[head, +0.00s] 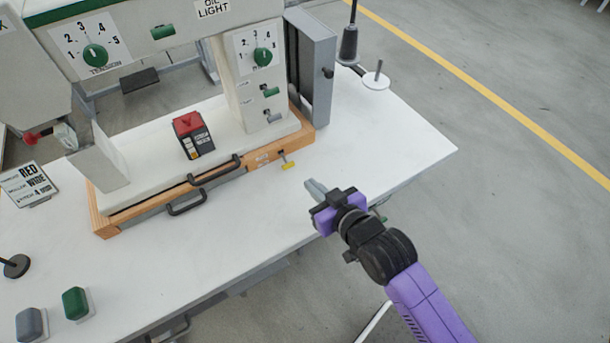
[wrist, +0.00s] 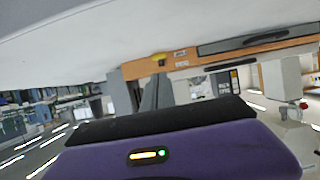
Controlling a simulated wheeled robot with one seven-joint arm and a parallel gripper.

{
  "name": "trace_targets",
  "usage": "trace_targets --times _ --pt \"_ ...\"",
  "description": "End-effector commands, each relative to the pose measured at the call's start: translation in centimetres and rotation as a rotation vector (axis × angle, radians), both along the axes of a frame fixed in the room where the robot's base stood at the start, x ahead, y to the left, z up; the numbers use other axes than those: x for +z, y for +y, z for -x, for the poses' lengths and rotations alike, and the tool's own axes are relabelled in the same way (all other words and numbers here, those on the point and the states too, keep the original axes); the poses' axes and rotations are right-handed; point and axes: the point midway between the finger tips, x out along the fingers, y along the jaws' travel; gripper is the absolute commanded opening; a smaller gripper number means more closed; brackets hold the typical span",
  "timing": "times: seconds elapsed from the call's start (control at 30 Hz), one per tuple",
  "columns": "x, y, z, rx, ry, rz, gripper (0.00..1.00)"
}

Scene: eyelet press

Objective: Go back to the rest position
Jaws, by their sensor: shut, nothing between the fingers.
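My gripper (head: 314,188) is at the end of my purple and black arm, over the front right part of the white table in the head view. Its grey fingers are shut and empty, and they point up and left toward the machine. The eyelet press (head: 245,75) stands on a wooden-edged base, left of and beyond my gripper. A small yellow-handled part (head: 288,165) on the base's front edge is nearest to the fingertips, with a gap between. In the wrist view the purple gripper body (wrist: 190,150) fills the bottom, and the wooden edge (wrist: 190,60) shows tilted above it.
Black handles (head: 215,172) stick out from the base's front. A red-topped box (head: 193,135) sits on the base. Green (head: 76,303) and grey (head: 30,324) buttons are at the lower left. Open floor lies to the right.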

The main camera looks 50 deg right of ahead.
Motion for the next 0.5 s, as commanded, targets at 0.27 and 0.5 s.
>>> trace_targets --times 0.27,0.5 --pt "0.15 0.28 1.01 0.0 -0.002 0.001 0.0" --pt "0.15 0.27 0.98 0.0 -0.002 0.001 0.0"
